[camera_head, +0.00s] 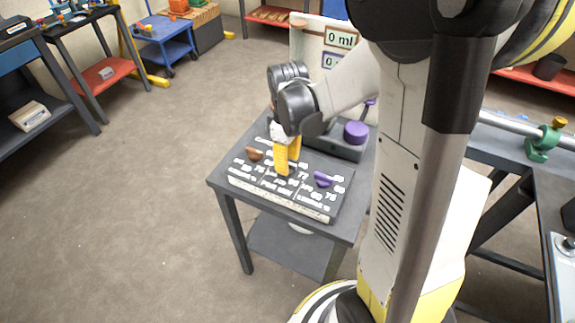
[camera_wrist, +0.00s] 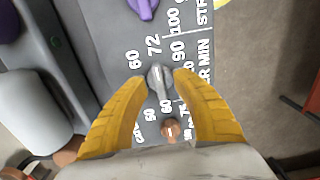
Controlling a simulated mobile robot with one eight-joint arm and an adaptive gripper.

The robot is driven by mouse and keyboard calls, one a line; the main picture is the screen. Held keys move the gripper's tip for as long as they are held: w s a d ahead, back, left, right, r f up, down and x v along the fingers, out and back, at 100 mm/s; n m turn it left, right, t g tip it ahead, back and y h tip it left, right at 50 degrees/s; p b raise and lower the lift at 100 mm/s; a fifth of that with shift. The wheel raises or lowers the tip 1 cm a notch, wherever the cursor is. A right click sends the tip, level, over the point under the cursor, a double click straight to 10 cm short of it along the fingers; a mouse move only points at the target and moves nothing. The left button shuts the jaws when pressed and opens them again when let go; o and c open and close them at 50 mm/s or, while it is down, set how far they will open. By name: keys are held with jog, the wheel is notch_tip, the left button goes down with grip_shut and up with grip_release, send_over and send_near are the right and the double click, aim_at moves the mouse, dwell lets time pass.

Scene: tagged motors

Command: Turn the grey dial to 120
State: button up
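The grey dial (camera_wrist: 160,78) shows in the wrist view between my fingertips, on a dark panel (camera_head: 335,199) with white numbers. Its narrow grip runs roughly up and down the picture; I cannot read its exact setting. The numbers 60, 72 and 90 show near it. My gripper (camera_wrist: 161,80) has yellow fingers, one on each side of the dial, with a small gap visible; it is open. In the head view my gripper (camera_head: 285,172) reaches down to the middle of the panel and hides the grey dial.
A brown dial (camera_head: 254,153) lies left of my gripper and a purple dial (camera_head: 322,178) right of it, both close. Behind the panel stand a grey tray with a purple round thing (camera_head: 356,132) and a board with "0 ml" signs (camera_head: 340,37). The floor at left is clear.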

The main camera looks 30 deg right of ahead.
jog(key=shift+f, duration=0.15)
jog(key=shift+c, duration=0.5)
grip_shut()
jog(key=shift+m, duration=0.4)
jog(key=m, duration=0.3)
jog(key=shift+m, duration=0.4)
jog(key=m, duration=0.4)
jog(key=shift+m, duration=0.3)
jog(key=m, duration=0.4)
jog(key=shift+p, duration=0.3)
jog(key=m, duration=0.4)
jog(key=shift+m, duration=0.5)
